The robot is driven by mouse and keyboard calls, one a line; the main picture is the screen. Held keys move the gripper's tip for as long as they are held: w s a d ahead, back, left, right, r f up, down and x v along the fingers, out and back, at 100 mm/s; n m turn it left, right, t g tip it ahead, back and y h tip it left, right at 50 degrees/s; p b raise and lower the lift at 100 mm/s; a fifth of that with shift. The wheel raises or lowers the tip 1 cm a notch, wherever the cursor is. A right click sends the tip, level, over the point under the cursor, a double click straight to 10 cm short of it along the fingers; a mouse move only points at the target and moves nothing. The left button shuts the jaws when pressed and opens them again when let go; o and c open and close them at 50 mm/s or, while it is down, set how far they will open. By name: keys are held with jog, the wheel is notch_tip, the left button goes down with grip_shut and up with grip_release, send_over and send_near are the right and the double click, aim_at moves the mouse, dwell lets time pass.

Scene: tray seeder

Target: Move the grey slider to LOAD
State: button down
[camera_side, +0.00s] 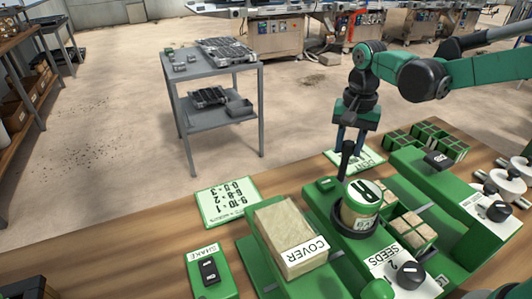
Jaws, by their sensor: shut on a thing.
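My gripper (349,147) points down at the right of the middle, over the green seeder machine. Its fingers are shut on a dark upright handle (346,165), which seems to belong to the grey slider. The rest of the slider is hidden or too small to tell apart. I cannot make out a LOAD mark. A white label (368,161) behind the gripper is partly covered.
A block marked COVER (291,240) sits left of the jar. A SHAKE switch (209,269) and a number card (228,201) lie further left. A SEEDS dial (411,274) is at front right, and green divided trays (428,138) are behind. Bare wood shows at left.

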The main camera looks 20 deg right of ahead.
jog(key=c, duration=0.5)
grip_release()
jog(key=shift+c, duration=0.2)
jog(key=shift+r, duration=0.1)
jog(key=shift+r, duration=2.75)
jog(key=shift+s+f+n+t, duration=0.2)
jog(key=shift+s+n+t, duration=1)
jog(key=shift+s+n, duration=0.35)
jog(key=shift+s+f+n+t, duration=0.15)
jog(key=shift+s+n+t, duration=1.05)
jog(key=shift+s+n, duration=0.4)
jog(key=shift+s+f+n+t, duration=0.2)
jog(key=shift+s+n+t, duration=1.1)
jog(key=shift+s, duration=0.4)
